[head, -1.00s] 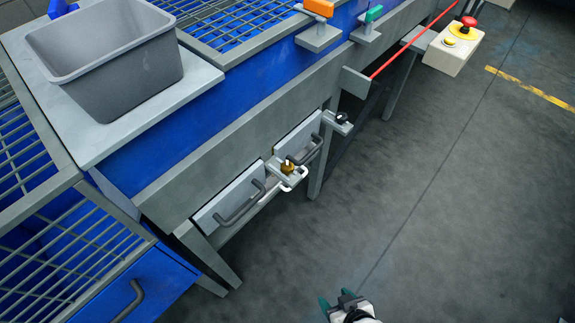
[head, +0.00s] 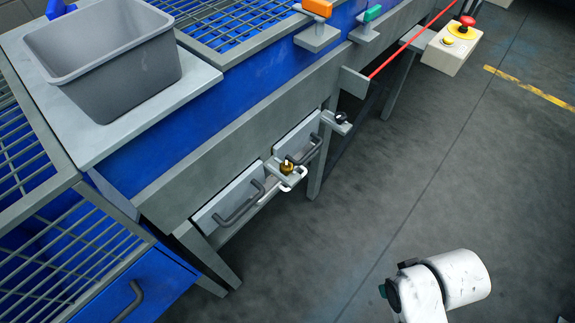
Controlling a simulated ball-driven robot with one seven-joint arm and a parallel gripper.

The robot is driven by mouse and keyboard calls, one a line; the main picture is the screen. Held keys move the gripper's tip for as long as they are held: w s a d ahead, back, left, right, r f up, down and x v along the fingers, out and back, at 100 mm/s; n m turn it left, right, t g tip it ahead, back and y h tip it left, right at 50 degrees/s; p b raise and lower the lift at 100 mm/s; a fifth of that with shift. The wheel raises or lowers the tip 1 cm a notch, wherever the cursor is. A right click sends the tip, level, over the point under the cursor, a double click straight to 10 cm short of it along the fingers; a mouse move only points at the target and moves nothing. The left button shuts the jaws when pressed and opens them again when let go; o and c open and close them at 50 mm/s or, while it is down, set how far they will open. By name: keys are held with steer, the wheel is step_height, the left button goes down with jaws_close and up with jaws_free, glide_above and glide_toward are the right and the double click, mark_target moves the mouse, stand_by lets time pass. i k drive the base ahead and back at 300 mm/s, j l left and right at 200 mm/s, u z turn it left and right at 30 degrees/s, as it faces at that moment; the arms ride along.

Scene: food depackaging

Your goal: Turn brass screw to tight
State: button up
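The brass screw (head: 287,168) sits on a small grey bracket at the front of the machine, between two light grey drawer fronts. A white curved piece (head: 293,182) is just beside it, under the bracket. My gripper (head: 384,290) is low in the picture, to the right of and well apart from the screw. Only a small dark green bit of it shows, and my white arm links hide the rest. I cannot see whether its fingers are open or shut.
Two dark drawer handles (head: 240,205) flank the screw closely. A black knob (head: 340,117) stands on a bracket to its upper right. A grey bin (head: 105,60) rests on the ledge above. The floor in front is clear.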

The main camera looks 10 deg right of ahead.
mark_target(286, 167)
steer(key=l+u, duration=0.3)
steer(key=l, duration=0.75)
steer(key=l+u, duration=0.3)
steer(key=l, duration=0.75)
steer(key=k, duration=0.05)
